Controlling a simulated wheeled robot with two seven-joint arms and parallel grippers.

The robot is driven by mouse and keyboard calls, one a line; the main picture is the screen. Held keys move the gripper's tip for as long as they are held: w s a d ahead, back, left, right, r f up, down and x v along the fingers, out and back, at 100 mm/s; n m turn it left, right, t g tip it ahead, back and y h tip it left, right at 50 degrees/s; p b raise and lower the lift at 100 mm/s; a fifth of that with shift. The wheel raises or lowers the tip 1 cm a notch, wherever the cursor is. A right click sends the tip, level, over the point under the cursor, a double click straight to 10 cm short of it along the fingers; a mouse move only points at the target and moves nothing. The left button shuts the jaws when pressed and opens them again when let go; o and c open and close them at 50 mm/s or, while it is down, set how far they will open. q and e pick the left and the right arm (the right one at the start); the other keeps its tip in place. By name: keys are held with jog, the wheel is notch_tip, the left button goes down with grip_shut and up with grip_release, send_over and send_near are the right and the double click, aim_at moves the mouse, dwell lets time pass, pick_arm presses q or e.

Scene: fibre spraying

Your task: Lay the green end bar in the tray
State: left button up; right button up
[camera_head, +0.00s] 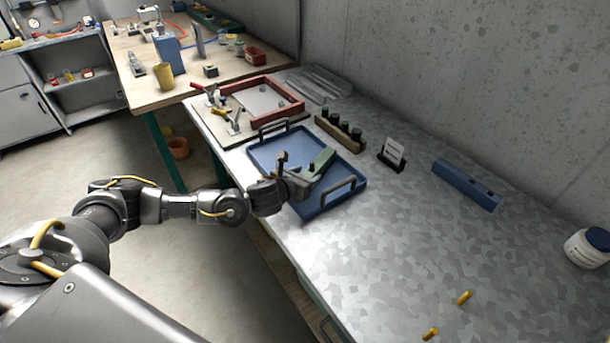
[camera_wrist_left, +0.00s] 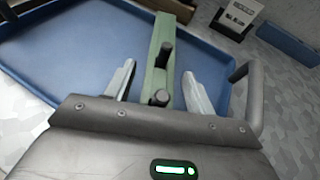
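The blue tray (camera_head: 268,152) with two handles stands on the metal table; its floor also shows in the left wrist view (camera_wrist_left: 80,50). The green end bar (camera_head: 321,159) is at the tray's right part, in front of my left gripper (camera_head: 298,174). In the left wrist view the green bar (camera_wrist_left: 154,82), with two dark round pegs on it, runs between the fingers (camera_wrist_left: 158,70). The fingers are spread, with a gap on each side of the bar. Whether the bar rests fully on the tray floor is hard to tell. My right gripper is out of view.
A wooden rack with several dark pegs (camera_head: 340,133), a card holder (camera_head: 392,155) and a blue block (camera_head: 466,185) stand behind and right of the tray. A red frame (camera_head: 287,99) lies beyond it. The table's front right is mostly clear, with two small yellow pins (camera_head: 464,297).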

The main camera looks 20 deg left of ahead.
pick_arm(q)
jog(key=shift+r, duration=0.15)
jog(key=shift+s, duration=0.25)
jog(key=b+v, duration=0.4)
jog(key=v, duration=0.6)
jog(key=shift+s+a, duration=0.1)
jog(key=shift+s, duration=0.05)
jog(key=shift+s+a+r, duration=0.1)
jog(key=shift+s+r, duration=0.15)
jog(key=shift+s, duration=0.35)
